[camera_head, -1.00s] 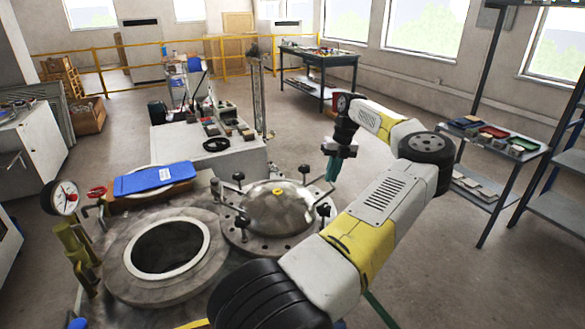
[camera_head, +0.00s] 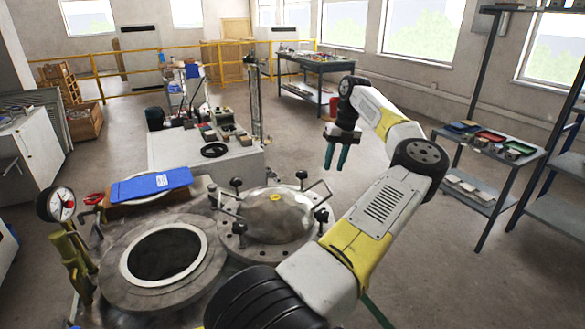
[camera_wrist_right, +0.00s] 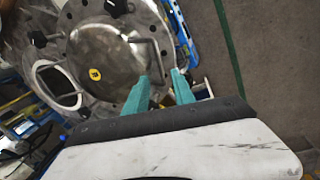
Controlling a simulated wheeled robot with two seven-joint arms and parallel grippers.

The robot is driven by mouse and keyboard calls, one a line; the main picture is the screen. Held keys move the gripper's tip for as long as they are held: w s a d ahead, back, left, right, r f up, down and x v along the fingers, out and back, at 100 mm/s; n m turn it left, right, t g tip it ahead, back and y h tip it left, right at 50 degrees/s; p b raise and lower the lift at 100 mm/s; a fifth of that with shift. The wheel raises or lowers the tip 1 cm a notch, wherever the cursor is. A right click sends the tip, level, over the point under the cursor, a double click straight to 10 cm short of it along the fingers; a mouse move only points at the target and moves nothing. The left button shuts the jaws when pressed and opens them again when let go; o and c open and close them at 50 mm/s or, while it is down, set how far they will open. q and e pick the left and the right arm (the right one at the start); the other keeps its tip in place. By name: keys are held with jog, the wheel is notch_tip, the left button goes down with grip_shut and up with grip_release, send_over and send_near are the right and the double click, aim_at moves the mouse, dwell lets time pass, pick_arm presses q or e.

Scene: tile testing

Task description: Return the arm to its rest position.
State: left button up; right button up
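My right arm reaches from the bottom centre up and to the right in the head view. Its right gripper (camera_head: 335,168) hangs with two teal fingers pointing down, apart and with nothing between them. It is to the right of the domed metal lid (camera_head: 276,212) and clear of it. In the right wrist view the teal fingers (camera_wrist_right: 160,76) are also apart, with the lid (camera_wrist_right: 110,62) beyond and to the left. The lid lies on a flange right of the open round vessel mouth (camera_head: 166,252). My left gripper is not in view.
A blue clipboard (camera_head: 151,184) lies behind the vessel mouth, near a pressure gauge (camera_head: 62,201). A grey cabinet with tools (camera_head: 205,160) stands behind. A shelf with trays (camera_head: 490,146) stands at the right. Bare floor (camera_head: 300,120) lies around the gripper.

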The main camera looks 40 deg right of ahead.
jog(key=shift+s+d+r, duration=0.1)
jog(key=shift+r, duration=0.4)
